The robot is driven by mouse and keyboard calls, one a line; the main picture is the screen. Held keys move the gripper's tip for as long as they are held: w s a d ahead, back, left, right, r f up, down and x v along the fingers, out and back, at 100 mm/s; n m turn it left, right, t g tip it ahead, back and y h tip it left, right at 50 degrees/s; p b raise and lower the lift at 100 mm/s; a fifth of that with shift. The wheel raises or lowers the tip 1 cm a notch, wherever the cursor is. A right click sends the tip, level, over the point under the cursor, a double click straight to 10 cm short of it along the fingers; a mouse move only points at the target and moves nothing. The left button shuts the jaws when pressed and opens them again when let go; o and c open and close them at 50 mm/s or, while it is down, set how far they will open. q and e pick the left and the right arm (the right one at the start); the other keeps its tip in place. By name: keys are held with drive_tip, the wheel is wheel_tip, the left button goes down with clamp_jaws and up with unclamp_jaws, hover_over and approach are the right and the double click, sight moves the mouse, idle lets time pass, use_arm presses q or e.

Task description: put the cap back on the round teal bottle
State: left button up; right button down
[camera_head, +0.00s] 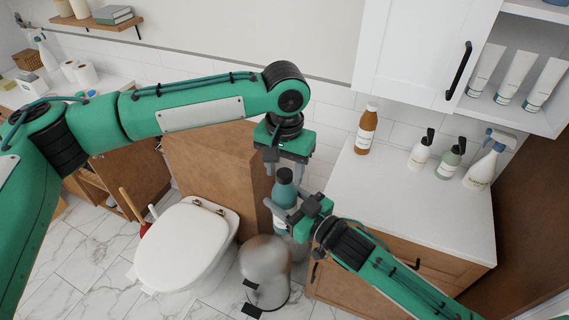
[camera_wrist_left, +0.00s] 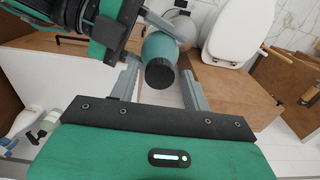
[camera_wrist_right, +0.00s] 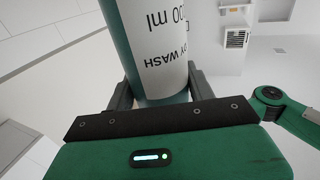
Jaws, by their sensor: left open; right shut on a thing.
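The round teal bottle (camera_head: 284,192) is upright in my right gripper (camera_head: 288,213), above the floor between the toilet and the counter. In the right wrist view its white label (camera_wrist_right: 160,50) reads "wash" and "ml", and the fingers are on both sides of it. The dark cap (camera_wrist_left: 160,74) sits on the bottle's top; how tightly it is seated cannot be told. My left gripper (camera_head: 285,167) points down over the cap. Its fingers are apart on either side of the cap in the left wrist view, with gaps visible.
A steel pedal bin (camera_head: 265,268) stands below the bottle, with the white toilet (camera_head: 188,245) to its left. The counter (camera_head: 400,200) at right has a clear front part. An amber bottle (camera_head: 367,130), two pump bottles and a spray bottle stand at its back.

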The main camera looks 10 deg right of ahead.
use_arm(q)
drive_tip(key=shift+c, duration=0.2)
drive_tip(key=c, duration=1)
drive_tip(key=m, duration=0.6)
drive_tip(key=shift+m, duration=0.3)
drive_tip(key=m, duration=0.4)
drive_tip(key=shift+m, duration=0.3)
drive_tip(key=m, duration=0.3)
drive_tip(key=shift+m, duration=0.3)
drive_tip(key=o, duration=1.1)
drive_tip(key=shift+r, duration=2.25)
